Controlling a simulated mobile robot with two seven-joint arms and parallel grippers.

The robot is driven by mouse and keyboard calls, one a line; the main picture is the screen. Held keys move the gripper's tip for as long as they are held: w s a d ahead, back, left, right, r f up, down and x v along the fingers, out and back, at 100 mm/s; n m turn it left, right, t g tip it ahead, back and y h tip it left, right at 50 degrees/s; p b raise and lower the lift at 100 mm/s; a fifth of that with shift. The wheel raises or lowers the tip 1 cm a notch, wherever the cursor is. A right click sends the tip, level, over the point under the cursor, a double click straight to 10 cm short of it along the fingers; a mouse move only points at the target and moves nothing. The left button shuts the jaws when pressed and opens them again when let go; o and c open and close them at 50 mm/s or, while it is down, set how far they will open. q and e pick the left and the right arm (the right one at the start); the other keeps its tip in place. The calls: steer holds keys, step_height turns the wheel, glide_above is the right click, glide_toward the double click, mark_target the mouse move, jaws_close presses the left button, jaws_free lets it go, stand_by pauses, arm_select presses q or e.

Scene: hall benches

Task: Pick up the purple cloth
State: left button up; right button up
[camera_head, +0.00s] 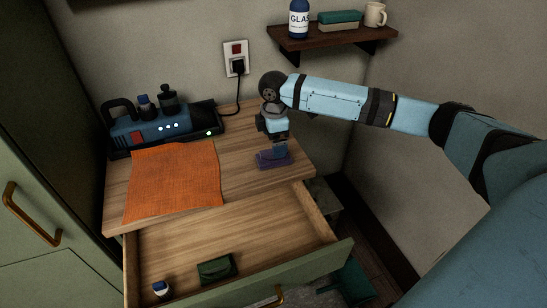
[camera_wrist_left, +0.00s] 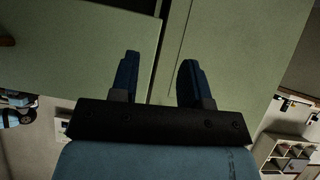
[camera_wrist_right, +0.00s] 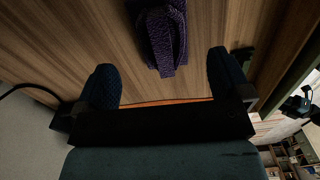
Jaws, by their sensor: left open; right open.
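The purple cloth (camera_head: 274,160) lies folded on the wooden bench top near its right edge. In the right wrist view the purple cloth (camera_wrist_right: 164,38) shows ahead of the fingers and between their lines. My right gripper (camera_head: 273,150) points down just above the cloth and hides part of it. In the right wrist view this gripper (camera_wrist_right: 165,82) is open, with nothing between its fingers. My left gripper (camera_wrist_left: 158,75) is open and empty in the left wrist view, facing green cabinet panels, and is not in the head view.
An orange cloth (camera_head: 172,182) lies left on the bench top (camera_head: 240,185). A blue device (camera_head: 160,128) with lit buttons stands behind it. The open drawer (camera_head: 210,238) below holds a green pouch (camera_head: 216,269) and a small bottle (camera_head: 161,289). A shelf (camera_head: 332,38) hangs on the wall.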

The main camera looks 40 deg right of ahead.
step_height(320, 180, down, 5)
steer(key=shift+s+a+f, duration=0.1)
steer(key=shift+a, duration=0.05)
steer(key=c, duration=1)
